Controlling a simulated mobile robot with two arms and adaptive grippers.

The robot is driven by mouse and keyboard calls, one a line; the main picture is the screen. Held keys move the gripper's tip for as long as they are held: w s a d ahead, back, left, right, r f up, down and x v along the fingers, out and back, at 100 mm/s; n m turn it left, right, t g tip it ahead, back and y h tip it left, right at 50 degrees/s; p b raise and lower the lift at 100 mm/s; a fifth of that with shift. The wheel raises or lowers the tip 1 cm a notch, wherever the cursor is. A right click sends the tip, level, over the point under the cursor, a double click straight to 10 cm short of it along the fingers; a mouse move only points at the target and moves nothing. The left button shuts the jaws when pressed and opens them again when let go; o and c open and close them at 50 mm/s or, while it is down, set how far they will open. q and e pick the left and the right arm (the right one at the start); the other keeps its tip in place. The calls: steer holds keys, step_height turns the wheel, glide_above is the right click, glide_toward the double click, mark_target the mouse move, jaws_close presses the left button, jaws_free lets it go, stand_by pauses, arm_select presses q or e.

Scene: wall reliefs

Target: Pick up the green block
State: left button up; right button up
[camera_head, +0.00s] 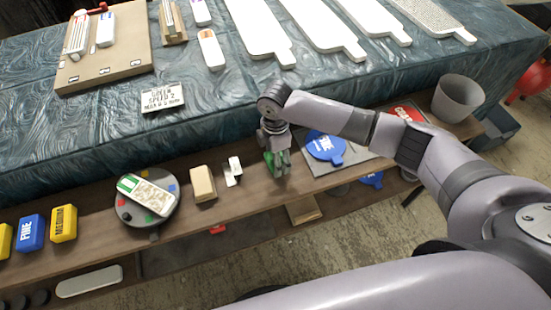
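The green block (269,159) is small and partly hidden by my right gripper (278,166). The gripper points down at the wooden ledge in front of the draped table, with its fingers right at the block. Green shows beside and between the fingers. I cannot tell whether the fingers press on the block or only stand around it, or whether the block is clear of the ledge. My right arm reaches in from the right. My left gripper is not in view.
Left of the gripper on the ledge (330,187) are a white piece (233,169), a tan block (203,183) and a round grey tray (128,214). To the right are a blue paddle (325,147) and a grey bucket (458,98). White boards lie on the table (110,125).

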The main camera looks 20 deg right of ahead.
steer(key=shift+c, duration=1)
steer(key=shift+r, duration=0.1)
step_height(320, 180, up, 20)
steer(key=p, duration=0.1)
